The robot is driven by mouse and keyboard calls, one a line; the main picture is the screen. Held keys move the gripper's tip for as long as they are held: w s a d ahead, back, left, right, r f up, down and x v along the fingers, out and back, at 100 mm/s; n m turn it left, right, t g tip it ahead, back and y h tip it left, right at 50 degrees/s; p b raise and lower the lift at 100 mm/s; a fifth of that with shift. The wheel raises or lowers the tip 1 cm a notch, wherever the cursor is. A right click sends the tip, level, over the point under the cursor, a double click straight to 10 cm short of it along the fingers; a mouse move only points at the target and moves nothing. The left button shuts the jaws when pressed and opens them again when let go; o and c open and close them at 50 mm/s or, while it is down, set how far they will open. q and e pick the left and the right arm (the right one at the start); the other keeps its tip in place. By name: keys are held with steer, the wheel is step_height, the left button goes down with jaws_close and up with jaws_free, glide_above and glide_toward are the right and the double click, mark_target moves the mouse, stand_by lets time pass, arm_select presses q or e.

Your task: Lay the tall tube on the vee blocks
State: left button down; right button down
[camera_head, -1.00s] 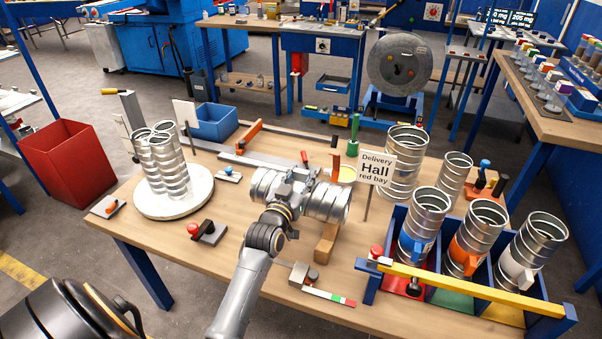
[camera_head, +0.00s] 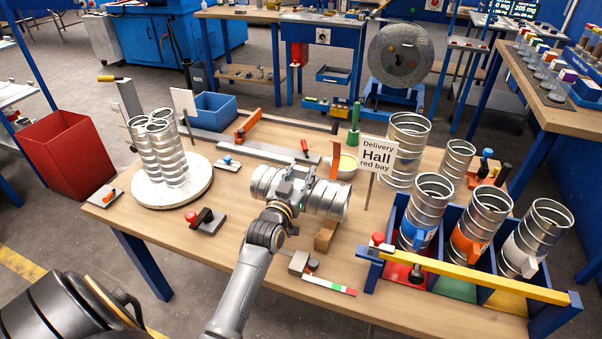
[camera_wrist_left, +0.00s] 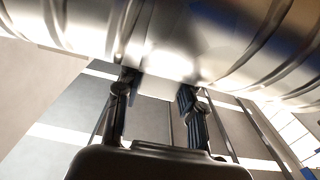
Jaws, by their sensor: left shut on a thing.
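A ribbed silver tube (camera_head: 328,200) lies level, running left to right, over the middle of the table; it fills the top of the left wrist view (camera_wrist_left: 170,40). My left gripper (camera_head: 292,184) is shut on its middle from the near side, and its two fingers (camera_wrist_left: 157,88) reach up to the tube in the wrist view. A wooden block (camera_head: 325,236), seemingly one of the vee blocks, shows under the tube's right half. I cannot tell whether the tube touches it. Any other vee block is hidden behind the arm and tube. My right gripper is out of view.
A round white stand (camera_head: 200,187) with several upright tubes is at left. A blue rack (camera_head: 370,272) with three tubes and a yellow front bar (camera_head: 470,278) is at right. A "Delivery Hall red bay" sign (camera_head: 377,157) stands close to the tube's right end. Upright tubes (camera_head: 405,150) stand behind it.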

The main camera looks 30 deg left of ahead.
arm_select(q)
steer(key=shift+r+p, duration=0.15)
steer(key=shift+p, duration=0.6)
stand_by(1.1)
steer(key=shift+f+b, duration=0.35)
steer(key=shift+f, duration=0.25)
steer(key=shift+f+b, duration=1.55)
steer(key=shift+f, duration=0.95)
steer(key=c, duration=0.7)
jaws_free()
steer(key=shift+c, duration=0.2)
steer(key=shift+s+f, duration=0.1)
steer(key=shift+f, duration=0.05)
steer(key=v, duration=1.2)
